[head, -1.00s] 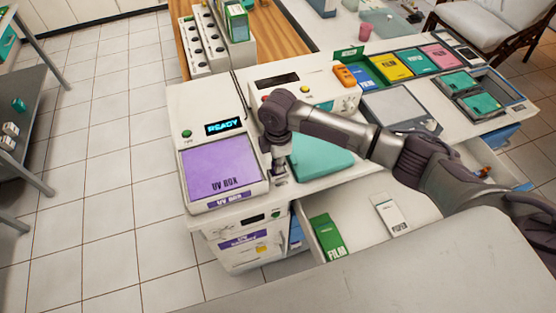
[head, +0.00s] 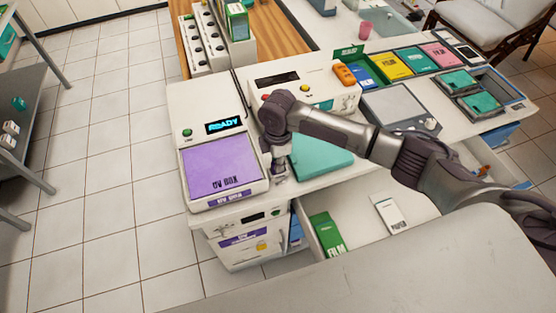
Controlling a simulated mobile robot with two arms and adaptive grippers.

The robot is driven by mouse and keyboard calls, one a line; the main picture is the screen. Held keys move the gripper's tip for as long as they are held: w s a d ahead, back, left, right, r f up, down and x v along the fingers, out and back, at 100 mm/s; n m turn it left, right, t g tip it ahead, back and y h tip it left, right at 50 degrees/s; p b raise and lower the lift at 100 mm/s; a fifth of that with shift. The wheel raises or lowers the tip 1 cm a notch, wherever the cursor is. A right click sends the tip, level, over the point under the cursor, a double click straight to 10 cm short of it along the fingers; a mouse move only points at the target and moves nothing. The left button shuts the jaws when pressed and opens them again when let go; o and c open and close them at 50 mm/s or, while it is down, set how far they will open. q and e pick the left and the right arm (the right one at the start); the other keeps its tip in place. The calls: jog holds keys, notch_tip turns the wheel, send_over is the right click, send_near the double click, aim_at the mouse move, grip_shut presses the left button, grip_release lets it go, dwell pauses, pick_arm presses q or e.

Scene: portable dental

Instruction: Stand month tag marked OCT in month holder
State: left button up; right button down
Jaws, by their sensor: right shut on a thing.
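My right gripper (head: 278,172) points down in the narrow strip between the white UV box (head: 216,140) and the teal pad (head: 321,157). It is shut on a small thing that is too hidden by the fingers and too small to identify. I cannot read an OCT mark anywhere, and I cannot make out a month tag or the month holder for certain. My left gripper is not in view.
An open drawer below the worktop holds a green film box (head: 325,233) and a white box (head: 390,214). A white machine (head: 310,87) stands behind my right wrist. A grey panel (head: 398,108) and a tray of coloured film packs lie to the right.

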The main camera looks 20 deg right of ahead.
jog(key=c, duration=1.1)
grip_release()
jog(key=shift+o, duration=0.2)
jog(key=shift+r, duration=0.1)
notch_tip(320, 180, up, 12)
jog(key=shift+s, duration=0.1)
